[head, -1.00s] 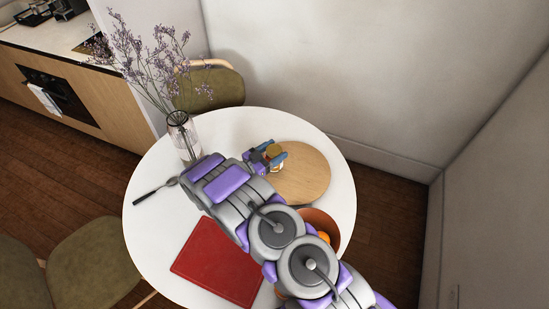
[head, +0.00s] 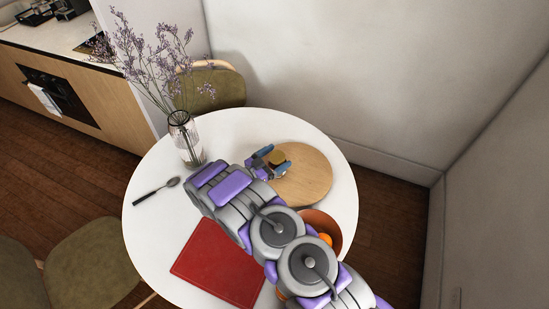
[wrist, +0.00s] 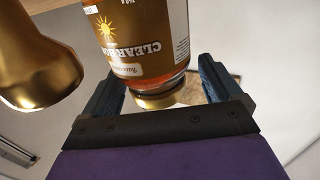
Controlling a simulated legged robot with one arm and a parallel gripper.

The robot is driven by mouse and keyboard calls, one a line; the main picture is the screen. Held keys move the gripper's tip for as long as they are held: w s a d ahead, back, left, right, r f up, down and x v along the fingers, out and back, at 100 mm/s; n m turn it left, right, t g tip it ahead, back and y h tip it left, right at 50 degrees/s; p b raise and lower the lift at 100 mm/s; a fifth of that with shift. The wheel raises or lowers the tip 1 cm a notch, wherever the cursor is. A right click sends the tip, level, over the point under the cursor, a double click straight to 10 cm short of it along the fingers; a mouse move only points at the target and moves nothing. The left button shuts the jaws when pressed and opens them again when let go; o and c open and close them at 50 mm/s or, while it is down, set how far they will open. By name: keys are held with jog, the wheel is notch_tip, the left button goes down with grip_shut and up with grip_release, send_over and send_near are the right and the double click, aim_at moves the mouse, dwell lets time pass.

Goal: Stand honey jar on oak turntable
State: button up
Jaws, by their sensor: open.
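The honey jar (head: 278,157), with a gold lid, shows at the upper-left part of the round oak turntable (head: 308,180) in the head view. Its base is hidden, so I cannot tell whether it touches the wood. In the wrist view the jar (wrist: 148,40) appears upside down, amber with a brown and gold label, its gold lid toward my palm. My gripper (head: 272,161) is open, one blue finger on each side of the jar. A gap shows by the left finger in the wrist view; the right finger is close to the glass.
A glass vase of purple flowers (head: 183,135) stands left of the turntable, with a dark-handled spoon (head: 156,192) nearby. A red board (head: 215,262) and an orange bowl (head: 331,226) lie nearer. A gold rounded thing (wrist: 38,60) shows in the wrist view. The turntable's right side is bare.

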jog(key=shift+d+r, duration=0.1)
jog(key=shift+d, duration=0.3)
jog(key=p+v, duration=0.2)
jog(key=v, duration=1)
jog(key=shift+a, duration=0.15)
